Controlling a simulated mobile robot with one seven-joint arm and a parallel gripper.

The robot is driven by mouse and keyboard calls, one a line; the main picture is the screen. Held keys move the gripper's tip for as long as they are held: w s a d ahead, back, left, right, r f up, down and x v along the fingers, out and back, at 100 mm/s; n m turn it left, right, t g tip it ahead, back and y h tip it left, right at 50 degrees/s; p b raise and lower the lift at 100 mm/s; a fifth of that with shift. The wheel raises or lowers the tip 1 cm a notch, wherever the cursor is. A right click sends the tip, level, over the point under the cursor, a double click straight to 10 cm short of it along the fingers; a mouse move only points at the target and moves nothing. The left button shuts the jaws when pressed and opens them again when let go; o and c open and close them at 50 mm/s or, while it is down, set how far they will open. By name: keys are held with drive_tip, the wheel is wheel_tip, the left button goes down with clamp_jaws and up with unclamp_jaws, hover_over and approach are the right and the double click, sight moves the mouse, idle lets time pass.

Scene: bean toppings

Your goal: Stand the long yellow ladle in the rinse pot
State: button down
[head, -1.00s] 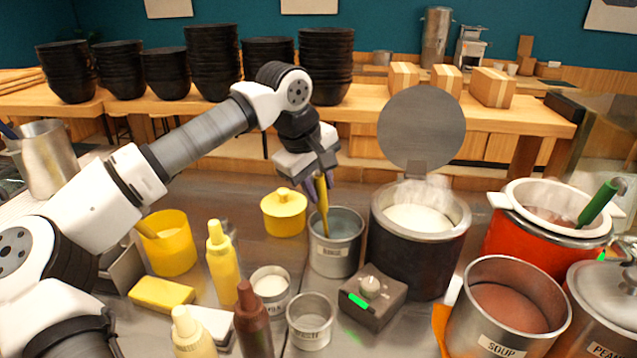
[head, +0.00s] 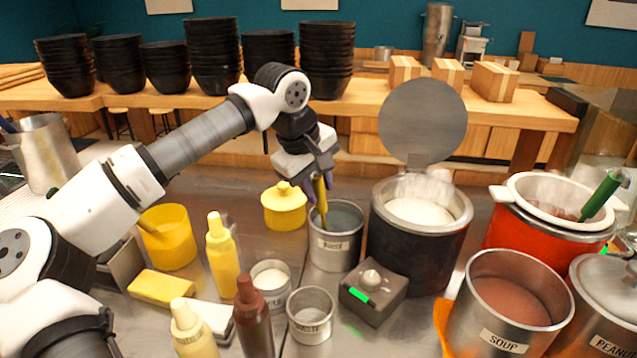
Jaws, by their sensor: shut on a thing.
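The rinse pot (head: 335,247) is a grey metal pot with a small label, standing on the counter left of the black steaming cooker. The long yellow ladle (head: 321,200) is upright with a slight tilt, its lower part inside the rinse pot near the left side of the opening. My gripper (head: 318,186) is above the pot and shut on the upper part of the ladle's handle. The ladle's lower end is hidden inside the pot, so I cannot tell whether it touches the bottom.
A yellow lidded pot (head: 285,207) stands close left of the rinse pot. The black cooker (head: 416,245) with raised lid is close on the right. A grey control box (head: 373,295), a waste tin (head: 311,318) and squeeze bottles (head: 221,257) stand in front.

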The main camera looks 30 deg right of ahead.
drive_tip(key=c, duration=1)
unclamp_jaws()
drive_tip(key=shift+r, duration=0.1)
drive_tip(key=p+v, duration=0.3)
drive_tip(key=v, duration=0.1)
drive_tip(key=d+p+v, duration=0.1)
drive_tip(key=p+v, duration=0.1)
drive_tip(key=v, duration=0.2)
drive_tip(key=p+v, duration=0.3)
drive_tip(key=v, duration=0.1)
drive_tip(key=shift+s+d+r+p, duration=0.15)
drive_tip(key=shift+r+p, duration=0.15)
drive_tip(key=shift+r, duration=0.3)
